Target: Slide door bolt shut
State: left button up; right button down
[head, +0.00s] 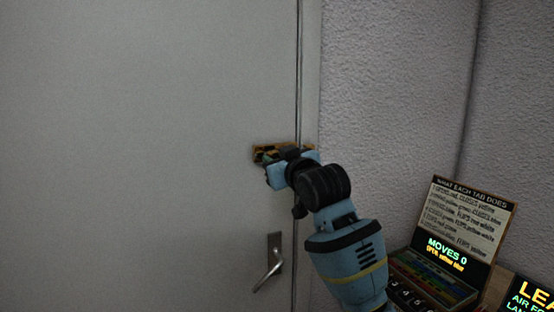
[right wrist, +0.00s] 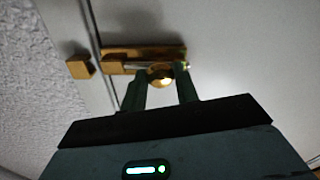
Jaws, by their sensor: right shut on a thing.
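The brass door bolt (head: 264,152) is fixed on the grey door near its right edge, partly hidden by my gripper. In the right wrist view its plate (right wrist: 145,52) carries a pale rod (right wrist: 115,66) and a round brass knob (right wrist: 161,82). The brass keeper block (right wrist: 80,67) sits on the frame, apart from the plate; no rod shows clearly in the gap between them. My right gripper (right wrist: 160,80) has its two fingers on either side of the knob, shut on it; in the head view the gripper (head: 274,164) is at the bolt. My left gripper is out of view.
The door (head: 140,150) looks closed against its frame. A lever handle (head: 270,264) is below the bolt. A rough pale wall (head: 400,90) is to the right, with a lettered sign panel (head: 462,220) and a console at lower right, near my right arm.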

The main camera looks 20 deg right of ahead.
jog(key=shift+w+d, duration=0.1)
jog(key=shift+d, duration=1.7)
jog(key=c, duration=1.4)
grip_release()
jog(key=shift+c, duration=0.2)
jog(key=o, duration=0.4)
jog(key=shift+d, duration=0.15)
jog(key=shift+s+d, duration=0.15)
jog(key=shift+s, duration=3.8)
